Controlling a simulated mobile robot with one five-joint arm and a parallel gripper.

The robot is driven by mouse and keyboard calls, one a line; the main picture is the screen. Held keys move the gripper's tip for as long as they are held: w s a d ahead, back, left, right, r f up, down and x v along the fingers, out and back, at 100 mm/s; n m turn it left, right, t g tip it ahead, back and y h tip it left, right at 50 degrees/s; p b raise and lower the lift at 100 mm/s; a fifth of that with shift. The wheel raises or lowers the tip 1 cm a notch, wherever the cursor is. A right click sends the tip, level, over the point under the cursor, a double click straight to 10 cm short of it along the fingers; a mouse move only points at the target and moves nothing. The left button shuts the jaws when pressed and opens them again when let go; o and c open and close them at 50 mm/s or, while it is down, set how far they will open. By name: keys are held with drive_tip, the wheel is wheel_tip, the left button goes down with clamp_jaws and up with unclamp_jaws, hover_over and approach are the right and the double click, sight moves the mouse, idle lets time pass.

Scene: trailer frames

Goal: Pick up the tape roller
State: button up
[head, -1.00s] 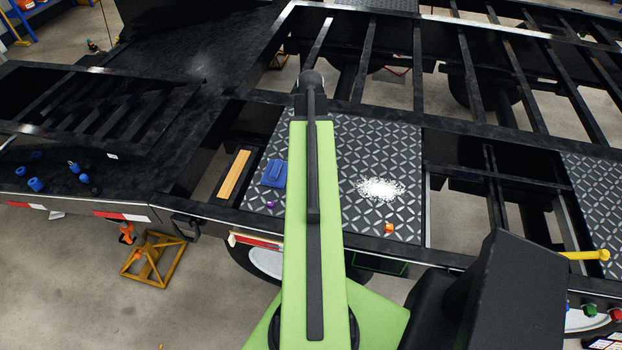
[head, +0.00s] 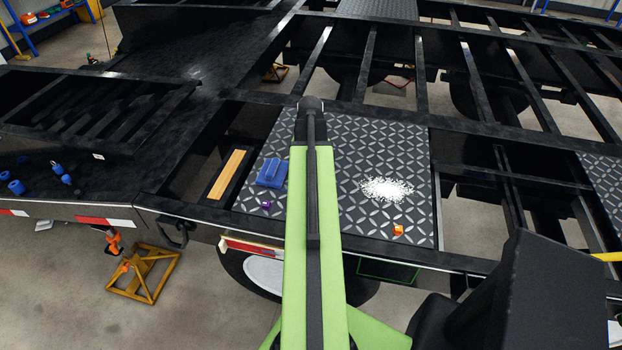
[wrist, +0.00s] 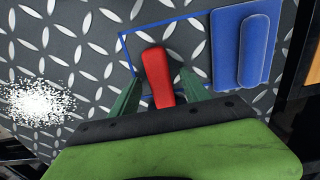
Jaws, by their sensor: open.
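A red, rounded, elongated object (wrist: 158,76), which looks like the tape roller, lies on the patterned dark plate (wrist: 100,40) inside a thin blue outline. Only its red top shows clearly, and its lower end is covered by my gripper. My gripper (wrist: 160,82) is open, with one green finger on each side of the red object. I cannot tell whether the fingers touch it. In the head view, my green arm hides the gripper and the red object.
A blue flat tool with a raised handle (wrist: 245,45) lies close on the right in the wrist view; the head view also shows it (head: 271,172). White granules (head: 386,189), a purple piece (head: 266,204) and an orange piece (head: 398,230) lie on the plate. Open frame gaps surround it.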

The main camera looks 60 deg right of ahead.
drive_tip(key=shift+r, duration=0.1)
drive_tip(key=shift+c, duration=0.4)
clamp_jaws()
drive_tip(key=shift+r, duration=0.1)
